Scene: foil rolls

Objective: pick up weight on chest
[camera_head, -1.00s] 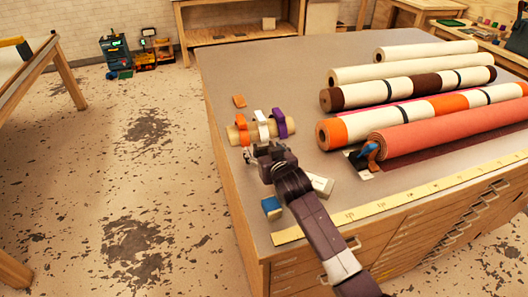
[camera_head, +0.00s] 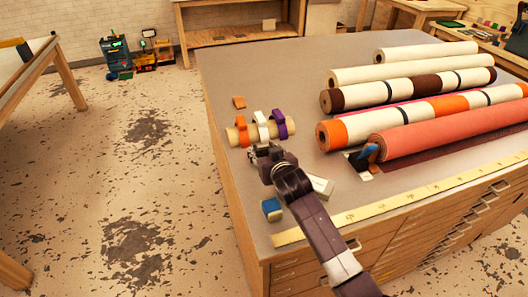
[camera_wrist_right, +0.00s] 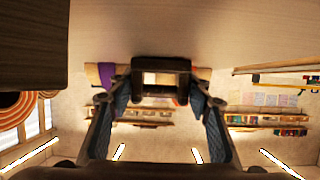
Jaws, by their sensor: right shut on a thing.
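The chest (camera_head: 225,85) is a wide wooden drawer cabinet with a grey top. My right gripper (camera_head: 260,156) is low over its left part, just in front of a tan roll with coloured bands. In the right wrist view, the two fingers (camera_wrist_right: 160,92) reach in from the sides and are shut on a small dark thing with a pale patch (camera_wrist_right: 160,66), which I take for the weight. It is mostly hidden by my gripper in the head view, and I cannot tell whether it touches the top. My left gripper is not in view.
The banded tan roll (camera_head: 243,135) lies just beyond my gripper. A blue-topped block (camera_head: 271,208) and a white block (camera_head: 320,186) lie near my arm. Large fabric rolls (camera_head: 450,141) fill the right side. A yellow ruler (camera_head: 400,203) runs along the front edge.

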